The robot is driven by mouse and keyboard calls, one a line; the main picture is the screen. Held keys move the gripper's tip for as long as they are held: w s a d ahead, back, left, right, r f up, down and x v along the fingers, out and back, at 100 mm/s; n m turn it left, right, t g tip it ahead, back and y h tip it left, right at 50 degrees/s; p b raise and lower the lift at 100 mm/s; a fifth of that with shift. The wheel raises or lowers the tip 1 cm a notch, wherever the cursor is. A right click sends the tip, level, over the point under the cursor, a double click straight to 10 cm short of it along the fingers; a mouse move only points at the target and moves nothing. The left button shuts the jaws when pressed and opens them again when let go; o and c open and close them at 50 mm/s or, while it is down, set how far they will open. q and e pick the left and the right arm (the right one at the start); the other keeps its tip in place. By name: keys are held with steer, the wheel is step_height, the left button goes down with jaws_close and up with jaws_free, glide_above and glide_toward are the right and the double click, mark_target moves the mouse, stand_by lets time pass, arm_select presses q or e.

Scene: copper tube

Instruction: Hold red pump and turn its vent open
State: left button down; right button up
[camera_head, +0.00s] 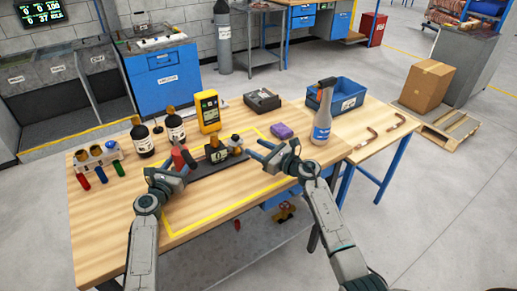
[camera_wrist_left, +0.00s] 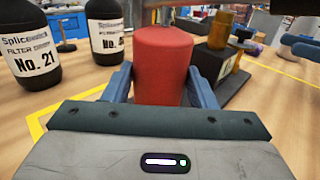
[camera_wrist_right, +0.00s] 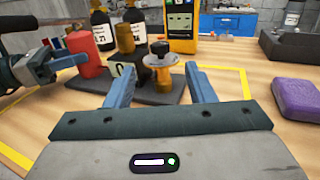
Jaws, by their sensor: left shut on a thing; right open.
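The red pump (camera_head: 179,157) is a red cylinder on a dark base plate, beside a black block (camera_head: 216,152) with a label. My left gripper (camera_head: 178,170) is shut on its red body, and the left wrist view shows a finger on each side of it (camera_wrist_left: 163,65). The vent (camera_wrist_right: 162,73), seemingly the brass fitting with a pale disc and a dark knob, stands at the plate's right end. It also shows in the head view (camera_head: 236,143). My right gripper (camera_head: 263,151) is open to the right of the vent. In the right wrist view its fingers (camera_wrist_right: 157,82) point towards the vent, apparently without contact.
Two black bottles (camera_head: 143,137) and a yellow meter (camera_head: 208,112) stand behind the pump. A tube rack (camera_head: 98,155) is at left. The front tabletop is clear.

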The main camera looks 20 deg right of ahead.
arm_select(q)
steer(key=c, duration=0.5)
jaws_free()
